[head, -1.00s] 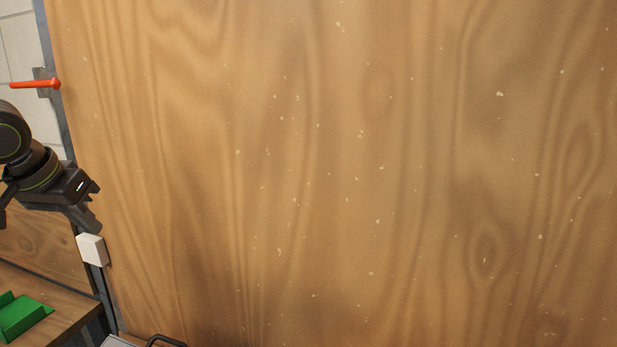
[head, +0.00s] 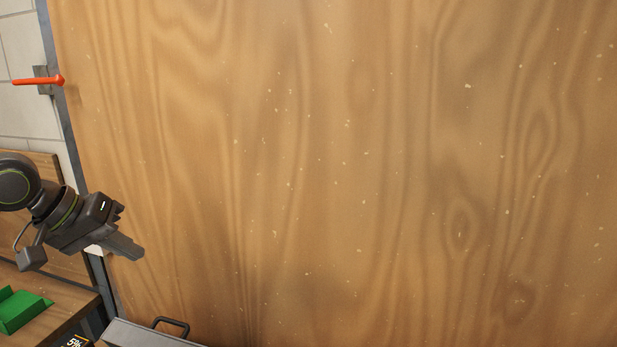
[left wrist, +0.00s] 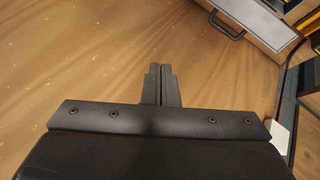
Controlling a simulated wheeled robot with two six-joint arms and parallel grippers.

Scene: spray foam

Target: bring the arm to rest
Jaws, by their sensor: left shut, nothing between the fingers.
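My left arm comes in from the left in the head view. Its gripper (head: 130,246) is in front of the left part of a large wooden panel and points down to the right. In the left wrist view the two fingers of the gripper (left wrist: 161,84) are together, with nothing between them. My right gripper is in neither view.
The wooden panel (head: 330,160) fills most of the head view. An orange-red lever (head: 38,81) sits at its upper left edge. A green tray (head: 22,310) lies on a wooden bench at lower left. A grey case with a dark handle (head: 172,326) is at the bottom.

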